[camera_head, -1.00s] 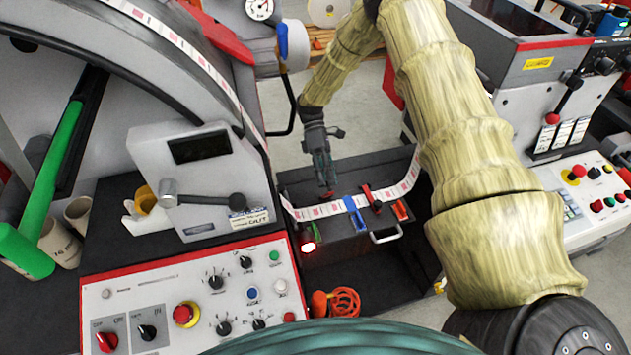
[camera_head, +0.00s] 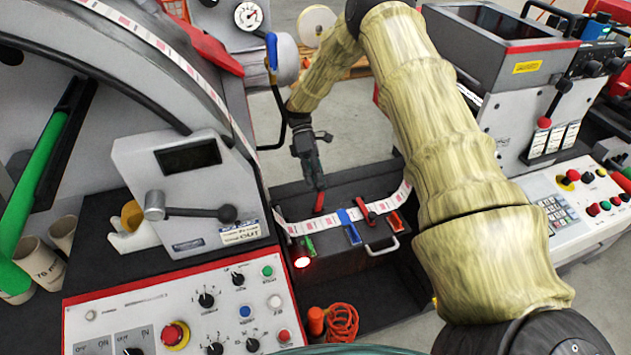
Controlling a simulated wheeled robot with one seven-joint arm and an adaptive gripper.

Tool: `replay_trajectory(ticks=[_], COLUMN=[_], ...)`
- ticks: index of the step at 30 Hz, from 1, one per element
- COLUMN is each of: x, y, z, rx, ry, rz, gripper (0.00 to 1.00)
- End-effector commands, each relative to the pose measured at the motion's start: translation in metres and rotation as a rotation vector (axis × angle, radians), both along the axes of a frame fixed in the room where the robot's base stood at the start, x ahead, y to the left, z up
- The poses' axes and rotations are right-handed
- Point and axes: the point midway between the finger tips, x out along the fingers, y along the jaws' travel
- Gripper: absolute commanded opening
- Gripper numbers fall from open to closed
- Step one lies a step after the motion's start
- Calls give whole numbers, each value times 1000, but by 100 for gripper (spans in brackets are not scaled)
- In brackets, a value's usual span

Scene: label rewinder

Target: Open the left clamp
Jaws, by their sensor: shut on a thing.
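The left clamp's red handle (camera_head: 319,203) stands at the left part of the splice table, behind the printed label strip (camera_head: 295,228). My gripper (camera_head: 318,184) points down at it from above and is shut on the handle's upper end. The fingertips are small and dark, so the exact contact is hard to see. The other red clamp (camera_head: 365,212) lies across the strip to the right, beside a blue lever (camera_head: 352,232).
The control panel (camera_head: 140,311) stands in front on the left.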

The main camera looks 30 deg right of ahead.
Motion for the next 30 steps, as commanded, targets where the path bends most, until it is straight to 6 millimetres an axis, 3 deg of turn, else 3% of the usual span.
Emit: replay_trajectory(ticks=[1, 5, 6, 9, 10, 23, 30], x=[-2, -2, -2, -2, -2, -1, -11], y=[-1, -1, -1, 0, 0, 0, 3], z=[-9, -10, -10, -9, -9, -3, 3], rx=[-3, -3, -3, -3, -3, -2, -1], ry=[-2, -2, -2, 0, -1, -2, -1], rz=[0, 0, 0, 1, 0, 0, 1], gripper=[0, 0, 28, 46, 48, 48, 48])
